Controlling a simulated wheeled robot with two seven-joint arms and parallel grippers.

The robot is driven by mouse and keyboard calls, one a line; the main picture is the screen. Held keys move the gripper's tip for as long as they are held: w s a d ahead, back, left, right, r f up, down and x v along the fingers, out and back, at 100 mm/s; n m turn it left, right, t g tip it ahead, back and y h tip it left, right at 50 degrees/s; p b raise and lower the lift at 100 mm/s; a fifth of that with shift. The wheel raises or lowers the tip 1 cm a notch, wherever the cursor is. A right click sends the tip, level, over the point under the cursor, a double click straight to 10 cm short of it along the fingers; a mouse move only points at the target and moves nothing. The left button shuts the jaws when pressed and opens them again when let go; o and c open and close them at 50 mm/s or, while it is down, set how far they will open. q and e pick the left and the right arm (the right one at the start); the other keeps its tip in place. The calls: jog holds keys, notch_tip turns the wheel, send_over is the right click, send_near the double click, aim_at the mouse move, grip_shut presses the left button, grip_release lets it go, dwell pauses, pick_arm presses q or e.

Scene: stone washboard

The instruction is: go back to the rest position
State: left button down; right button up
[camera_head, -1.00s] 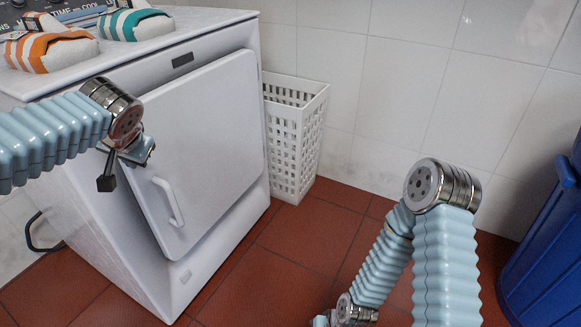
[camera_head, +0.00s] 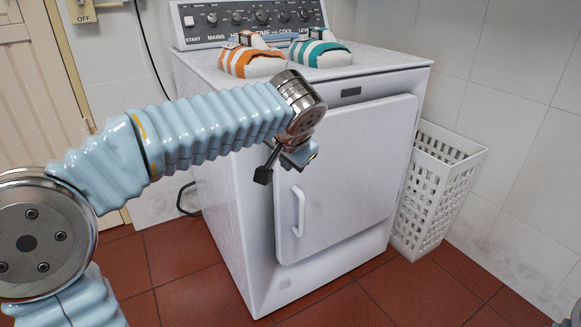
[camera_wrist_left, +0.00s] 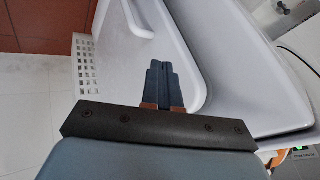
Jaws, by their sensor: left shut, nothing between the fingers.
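My left gripper (camera_head: 266,168) hangs at the upper left edge of the white machine's door (camera_head: 345,175) in the head view. Its fingers (camera_wrist_left: 160,70) are together and empty in the left wrist view. The dark fingertips appear close to the door, apart from its white handle (camera_head: 298,212); I cannot tell whether they touch the machine. The door stands proud of the machine's front (camera_head: 240,225). My left arm stretches in from the left, bent at the wrist. My right gripper is not in view.
An orange-striped bundle (camera_head: 250,63) and a teal-striped bundle (camera_head: 320,53) lie on the machine top. A white slatted basket (camera_head: 430,195) stands right of the machine. A wooden door (camera_head: 25,110) is at the far left. Red floor (camera_head: 190,255) in front is clear.

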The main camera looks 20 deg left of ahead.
pick_arm(q)
jog(key=s+d+f+m+g+h, duration=0.1)
jog(key=d+f+g+h, duration=0.35)
jog(key=f, duration=1.15)
jog(key=s+d+f+h, duration=0.1)
jog(key=d+f, duration=0.6)
jog(key=f, duration=0.8)
jog(key=s+d+f+n+g+h, duration=0.1)
jog(key=s+f+n, duration=0.5)
jog(key=s+f, duration=1.2)
notch_tip(320, 180, down, 3)
jog(key=shift+d+r+h, duration=0.1)
jog(key=shift+d+h, duration=0.05)
jog(key=shift+h, duration=0.4)
